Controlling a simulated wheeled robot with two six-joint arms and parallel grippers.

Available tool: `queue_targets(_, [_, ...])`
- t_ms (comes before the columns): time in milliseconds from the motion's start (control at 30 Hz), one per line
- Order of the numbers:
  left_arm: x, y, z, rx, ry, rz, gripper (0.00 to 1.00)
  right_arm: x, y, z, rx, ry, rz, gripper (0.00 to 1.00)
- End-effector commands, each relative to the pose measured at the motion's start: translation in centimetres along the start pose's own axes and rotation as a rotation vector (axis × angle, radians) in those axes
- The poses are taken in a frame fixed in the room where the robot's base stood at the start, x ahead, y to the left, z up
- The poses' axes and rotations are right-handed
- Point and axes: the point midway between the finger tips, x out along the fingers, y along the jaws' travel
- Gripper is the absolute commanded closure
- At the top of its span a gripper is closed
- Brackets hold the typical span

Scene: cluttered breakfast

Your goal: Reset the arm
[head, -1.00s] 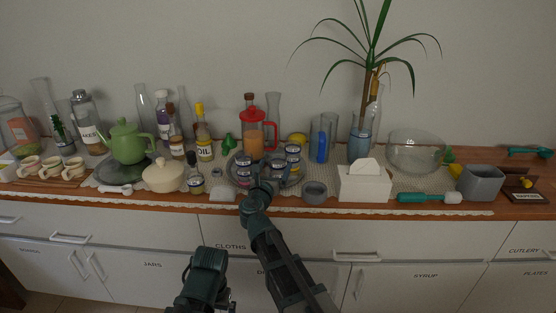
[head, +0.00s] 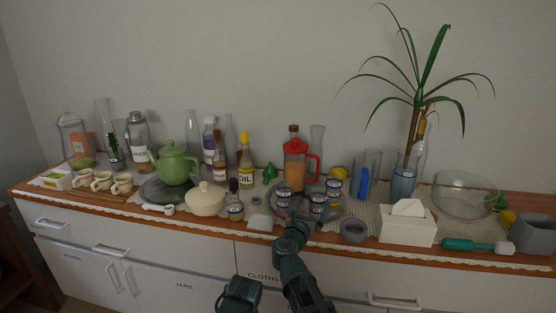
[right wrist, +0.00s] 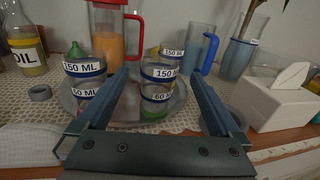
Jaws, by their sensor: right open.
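My right gripper (head: 297,216) is at the front edge of a round tray (head: 333,213) of labelled jars. In the right wrist view its two fingers (right wrist: 160,76) are spread apart. A stack of two clear jars, with a 150 ML jar (right wrist: 160,71) on top, shows beyond and between them, with no visible grip on it. Another 150 ML jar (right wrist: 85,67) tops a stack to the left, partly hidden by the left finger. I see no left gripper; a dark part of my own body is at the bottom of the head view.
Behind the jars stands a red-lidded orange jug (head: 296,172). A grey bowl (head: 354,231) and tissue box (head: 407,228) are to the right. A green teapot (head: 175,169), cream pot (head: 205,203) and oil bottle (head: 246,175) crowd the left. Little counter is free.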

Motion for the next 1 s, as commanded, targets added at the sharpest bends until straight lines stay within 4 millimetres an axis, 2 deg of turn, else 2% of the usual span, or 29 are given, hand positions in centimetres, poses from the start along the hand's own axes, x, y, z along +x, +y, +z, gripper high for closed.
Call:
queue_targets(33, [0.0,0.0,0.0,0.000,0.000,0.000,0.00,1.3,0.1,0.0,0.000,0.000,-0.003,0.00])
queue_targets(200, [0.0,0.0,0.0,0.000,0.000,0.000,0.00,4.6,0.1,0.0,0.000,0.000,-0.002,0.00])
queue_targets(500, [0.0,0.0,0.0,0.000,0.000,0.000,0.00,9.2,0.1,0.0,0.000,0.000,-0.002,0.00])
queue_targets(667, [0.1,0.0,0.0,0.000,0.000,0.000,0.00,10.4,0.0,-0.1,0.000,0.000,0.000,0.00])
queue_targets(733, [0.5,0.1,0.0,0.000,0.000,0.000,0.00,10.2,0.0,-0.5,0.000,0.000,0.001,0.00])
queue_targets(1000, [0.0,0.0,0.0,0.000,0.000,0.000,0.00,10.1,0.0,0.0,0.000,0.000,0.000,0.00])
